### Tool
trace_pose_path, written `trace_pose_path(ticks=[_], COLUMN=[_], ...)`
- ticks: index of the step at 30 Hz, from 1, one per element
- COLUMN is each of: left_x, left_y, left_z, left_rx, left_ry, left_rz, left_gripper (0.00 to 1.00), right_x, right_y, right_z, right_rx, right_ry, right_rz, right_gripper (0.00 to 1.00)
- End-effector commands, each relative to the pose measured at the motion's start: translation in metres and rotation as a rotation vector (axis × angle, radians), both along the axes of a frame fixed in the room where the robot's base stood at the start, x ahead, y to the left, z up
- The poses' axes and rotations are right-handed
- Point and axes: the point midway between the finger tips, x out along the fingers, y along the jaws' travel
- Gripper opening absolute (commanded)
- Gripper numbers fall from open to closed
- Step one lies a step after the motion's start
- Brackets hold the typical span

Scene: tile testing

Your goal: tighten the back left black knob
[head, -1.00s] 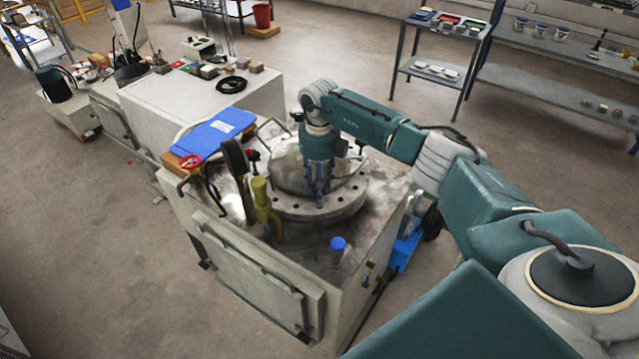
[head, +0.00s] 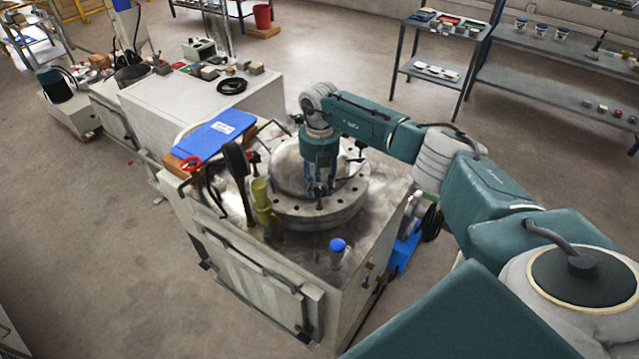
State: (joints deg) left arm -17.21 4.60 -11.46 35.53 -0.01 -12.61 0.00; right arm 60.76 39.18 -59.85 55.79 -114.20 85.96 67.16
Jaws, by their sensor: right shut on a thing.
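A round metal vessel with a domed lid (head: 288,172) and a flange with bolt holes sits on a metal-topped bench (head: 385,205). My right gripper (head: 319,193) points down at the front right side of the dome. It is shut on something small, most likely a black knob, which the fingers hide. I cannot tell which knob it is. A black handle-like part (head: 357,155) shows just right of the gripper at the dome's edge. A small black and red part (head: 253,158) is at the left of the dome. My left gripper is not in view.
On the bench's left stand a dark upright part (head: 237,170), a yellow-green part (head: 261,197), red-handled pliers (head: 190,164) and a blue clipboard (head: 216,133). A blue-capped container (head: 337,246) stands near the front corner. Floor around the bench is open.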

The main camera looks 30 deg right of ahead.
Motion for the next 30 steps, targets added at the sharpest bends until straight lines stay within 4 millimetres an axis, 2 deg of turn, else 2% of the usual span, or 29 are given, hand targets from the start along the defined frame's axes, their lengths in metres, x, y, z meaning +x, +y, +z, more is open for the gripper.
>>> trace_pose_path(ticks=[12, 29, 30], left_x=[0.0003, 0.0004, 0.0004], left_y=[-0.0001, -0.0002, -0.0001], left_z=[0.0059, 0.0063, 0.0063], left_rx=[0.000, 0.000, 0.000], left_ry=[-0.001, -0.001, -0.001], left_rz=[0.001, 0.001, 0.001], left_gripper=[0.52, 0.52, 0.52], right_x=[0.0012, 0.0014, 0.0016], right_y=[-0.0007, -0.0008, -0.0009], right_z=[0.0019, 0.0017, 0.0017], right_rx=[-0.002, -0.001, 0.000], right_ry=[-0.003, -0.004, -0.005], right_rz=[-0.193, -0.220, -0.220], right_gripper=[0.07, 0.07, 0.39])
